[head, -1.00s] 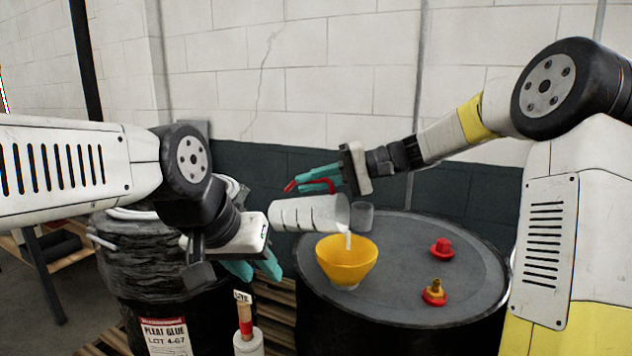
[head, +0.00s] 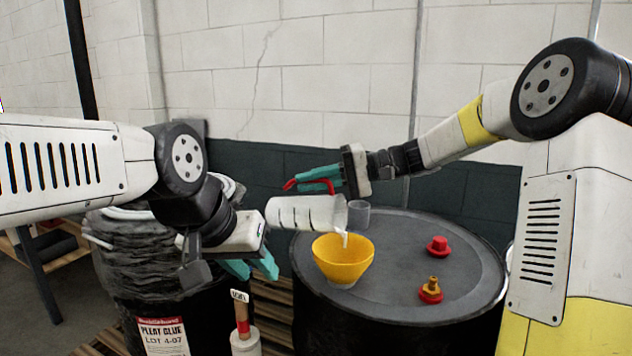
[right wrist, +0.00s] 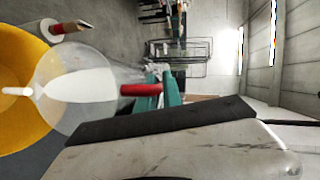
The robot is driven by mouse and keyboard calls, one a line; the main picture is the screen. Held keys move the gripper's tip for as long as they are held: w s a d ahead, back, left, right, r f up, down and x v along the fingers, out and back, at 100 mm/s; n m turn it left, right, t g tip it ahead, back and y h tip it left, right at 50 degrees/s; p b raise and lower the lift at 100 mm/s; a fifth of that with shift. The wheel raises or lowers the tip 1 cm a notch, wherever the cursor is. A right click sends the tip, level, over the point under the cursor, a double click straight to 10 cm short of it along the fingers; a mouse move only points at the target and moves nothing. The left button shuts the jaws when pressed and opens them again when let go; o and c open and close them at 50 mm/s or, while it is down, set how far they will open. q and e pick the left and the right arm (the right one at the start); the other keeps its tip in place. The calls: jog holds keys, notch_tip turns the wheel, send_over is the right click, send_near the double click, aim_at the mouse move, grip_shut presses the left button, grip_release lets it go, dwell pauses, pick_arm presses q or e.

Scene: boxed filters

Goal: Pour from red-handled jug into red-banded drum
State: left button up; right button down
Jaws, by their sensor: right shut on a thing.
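The clear jug (head: 300,213) with a red handle (head: 318,184) lies tipped nearly level, its mouth to the right. A white stream (head: 345,239) runs from the mouth into a yellow funnel (head: 343,262) on top of the dark drum (head: 405,285). No red band shows on this drum. My right gripper (head: 298,181) is shut on the red handle. In the right wrist view the handle (right wrist: 141,89) sits between the teal fingers, and white liquid shows inside the jug (right wrist: 90,90). My left gripper (head: 252,269) looks open and empty, left of the funnel.
A red cap (head: 438,246) and a red-based brass fitting (head: 431,290) sit on the drum top at right. A grey cup (head: 358,214) stands behind the jug's mouth. A wrapped drum labelled pleat glue (head: 162,335) and a red-banded wooden handle (head: 242,318) stand at left.

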jog(key=shift+s+d+r+n+y, duration=0.2)
jog(key=shift+d+r+y, duration=0.1)
jog(key=shift+d+y, duration=0.3)
jog(key=shift+s+d+r+n+y, duration=0.2)
jog(key=shift+d+r+y, duration=0.2)
jog(key=shift+d, duration=0.2)
jog(key=shift+s+d+r+n+y, duration=0.2)
jog(key=shift+d+r+y, duration=0.05)
jog(key=shift+d+y, duration=0.35)
dwell(2.8)
jog(key=shift+s+d+y, duration=0.1)
jog(key=shift+d+y, duration=0.15)
jog(key=shift+y, duration=0.05)
jog(key=shift+d+r, duration=0.15)
jog(key=shift+d, duration=0.15)
jog(key=shift+s+d+n+y, duration=0.2)
jog(key=shift+d+n+y, duration=0.2)
jog(key=shift+y, duration=0.1)
dwell(1.0)
jog(key=shift+s+d+r, duration=0.1)
jog(key=shift+d, duration=0.15)
jog(key=shift+d+y, duration=0.25)
jog(key=shift+y, duration=0.15)
dwell(0.6)
